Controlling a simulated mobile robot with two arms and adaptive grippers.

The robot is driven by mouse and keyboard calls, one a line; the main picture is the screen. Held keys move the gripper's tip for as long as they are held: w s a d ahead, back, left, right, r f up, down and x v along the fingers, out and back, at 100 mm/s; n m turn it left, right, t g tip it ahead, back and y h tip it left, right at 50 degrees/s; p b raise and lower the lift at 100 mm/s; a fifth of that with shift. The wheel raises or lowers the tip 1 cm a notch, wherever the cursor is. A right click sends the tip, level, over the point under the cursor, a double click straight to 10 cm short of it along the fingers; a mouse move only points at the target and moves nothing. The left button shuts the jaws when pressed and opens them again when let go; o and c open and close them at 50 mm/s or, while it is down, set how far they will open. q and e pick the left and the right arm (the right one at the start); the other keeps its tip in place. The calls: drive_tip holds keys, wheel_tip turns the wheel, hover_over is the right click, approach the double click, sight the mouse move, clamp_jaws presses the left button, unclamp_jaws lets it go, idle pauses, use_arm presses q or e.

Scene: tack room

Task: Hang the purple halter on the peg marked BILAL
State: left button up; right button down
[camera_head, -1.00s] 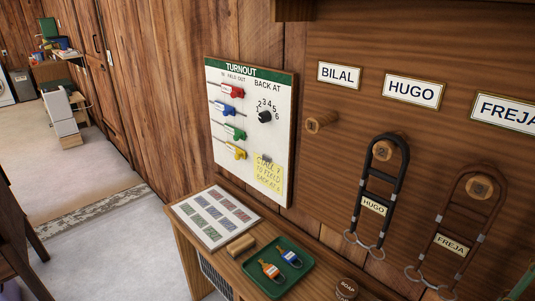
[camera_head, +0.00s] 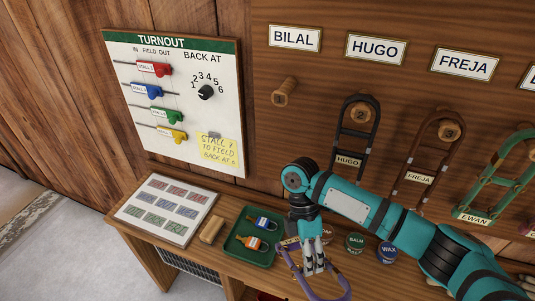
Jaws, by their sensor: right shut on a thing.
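The purple halter (camera_head: 299,282) is low in the view, in front of the bench, with part of it below the picture's edge. My right gripper (camera_head: 314,266) points down and is shut on it; the fingers hide part of the grip. A pale name tag on the halter is too small to read. The BILAL sign (camera_head: 295,38) is at the upper left of the peg board. The bare wooden peg (camera_head: 285,92) below it sticks out and holds nothing. The gripper is below this peg and slightly right of it. My left gripper is not in view.
The HUGO halter (camera_head: 347,160), FREJA halter (camera_head: 418,177) and green EWAN halter (camera_head: 478,216) hang to the right. The bench below carries a green tray (camera_head: 233,253), a brush-like block (camera_head: 212,230) and tins (camera_head: 355,243). A turnout board (camera_head: 190,130) hangs left.

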use_arm(q)
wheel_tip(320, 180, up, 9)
drive_tip(key=p, duration=0.9)
use_arm(e)
drive_tip(key=w+a+r+n+t, duration=0.3)
drive_tip(key=r+n+t, duration=0.4)
drive_tip(key=n, duration=0.4)
drive_tip(key=w+a+r+n+t+y, duration=0.1)
drive_tip(key=w+a+r+n+t, duration=0.3)
drive_tip(key=r+n+t, duration=0.45)
drive_tip(key=w+a+r+n+t, duration=0.3)
drive_tip(key=r+n+t, duration=0.3)
drive_tip(key=n, duration=0.6)
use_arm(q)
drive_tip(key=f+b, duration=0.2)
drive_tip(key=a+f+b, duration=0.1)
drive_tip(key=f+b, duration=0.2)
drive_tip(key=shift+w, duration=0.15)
use_arm(e)
drive_tip(key=w+d+f, duration=0.1)
drive_tip(key=w+d, duration=0.1)
drive_tip(key=w, duration=0.8)
drive_tip(key=shift+w+d+f, duration=0.15)
drive_tip(key=shift+d+f, duration=0.15)
drive_tip(key=shift+d, duration=0.1)
drive_tip(key=shift+g, duration=0.25)
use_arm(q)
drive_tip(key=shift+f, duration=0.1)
